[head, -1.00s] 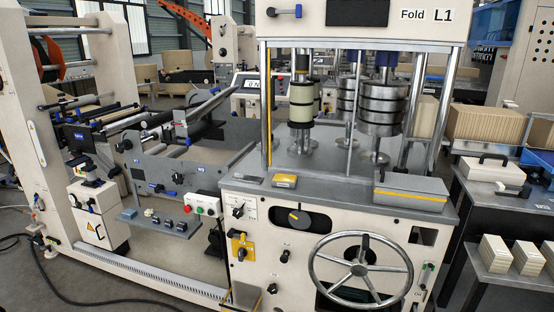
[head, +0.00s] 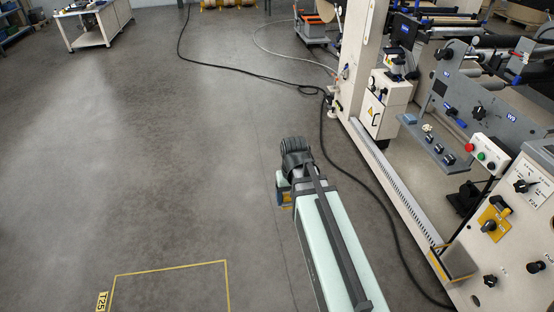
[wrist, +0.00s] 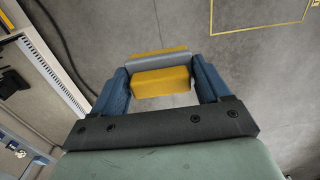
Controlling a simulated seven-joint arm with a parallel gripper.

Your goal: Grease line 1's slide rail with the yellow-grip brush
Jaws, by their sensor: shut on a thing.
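My gripper (head: 284,200) hangs above the open floor left of the machine. In the wrist view its two blue fingers (wrist: 160,77) are shut on a yellow block with a grey strip. This looks like the yellow-grip brush (wrist: 161,83); no bristles show. In the head view the arm mostly hides it. A long pale rail with a row of slots (head: 388,187), which looks like the slide rail, runs low along the machine's near side, to the right of my gripper. Part of it shows at the left of the wrist view (wrist: 58,62), apart from the gripper.
A black cable (head: 330,150) lies on the floor between my gripper and the rail. The machine's control panel (head: 515,215) and small shelf (head: 437,146) stand at the right. A yellow floor marking (head: 170,268) is at the lower left.

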